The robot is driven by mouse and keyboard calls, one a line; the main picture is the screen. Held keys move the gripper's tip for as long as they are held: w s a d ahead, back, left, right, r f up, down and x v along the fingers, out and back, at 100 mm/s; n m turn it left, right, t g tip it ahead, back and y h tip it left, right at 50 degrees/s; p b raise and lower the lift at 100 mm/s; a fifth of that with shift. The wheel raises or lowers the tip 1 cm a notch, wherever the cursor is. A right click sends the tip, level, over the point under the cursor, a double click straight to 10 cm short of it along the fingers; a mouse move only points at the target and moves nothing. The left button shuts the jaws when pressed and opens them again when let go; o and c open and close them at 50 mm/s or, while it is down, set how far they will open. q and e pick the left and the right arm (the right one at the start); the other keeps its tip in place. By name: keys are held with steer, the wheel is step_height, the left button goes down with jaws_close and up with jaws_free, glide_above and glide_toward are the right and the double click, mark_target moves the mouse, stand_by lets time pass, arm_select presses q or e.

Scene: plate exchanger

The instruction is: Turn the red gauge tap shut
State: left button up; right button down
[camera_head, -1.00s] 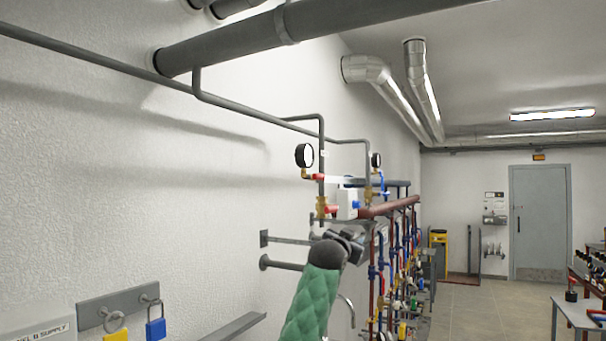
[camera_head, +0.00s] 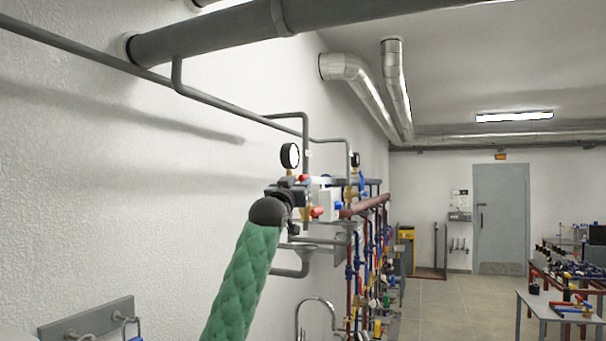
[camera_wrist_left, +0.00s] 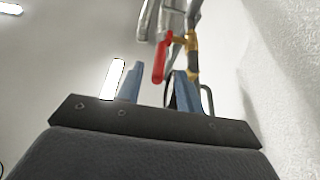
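The red gauge tap (camera_head: 304,178) shows as a small red handle just below the round white-faced gauge (camera_head: 290,155) in the head view. In the left wrist view the red handle (camera_wrist_left: 159,62) joins a brass fitting (camera_wrist_left: 191,60). My left gripper (camera_head: 300,192) is at the tap, just below the gauge, and partly hides the pipework there. In the left wrist view my left gripper (camera_wrist_left: 158,88) has its two blue-grey fingers apart, with the red handle's end in line with the gap. I cannot tell whether they touch. My right gripper is not in view.
A second red handle (camera_head: 316,212) and a white box (camera_head: 327,198) sit close to my left gripper. A second gauge (camera_head: 355,160) and red and blue pipes stand beyond. The white wall (camera_head: 150,200) runs close on the left.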

mark_target(304, 177)
arm_select(q)
steer(key=p+x, duration=0.2)
steer(key=x, duration=0.2)
steer(key=shift+d+r, duration=0.1)
steer(key=shift+d, duration=0.05)
steer(key=shift+w, duration=0.2)
steer(key=shift+c, duration=0.3)
jaws_close()
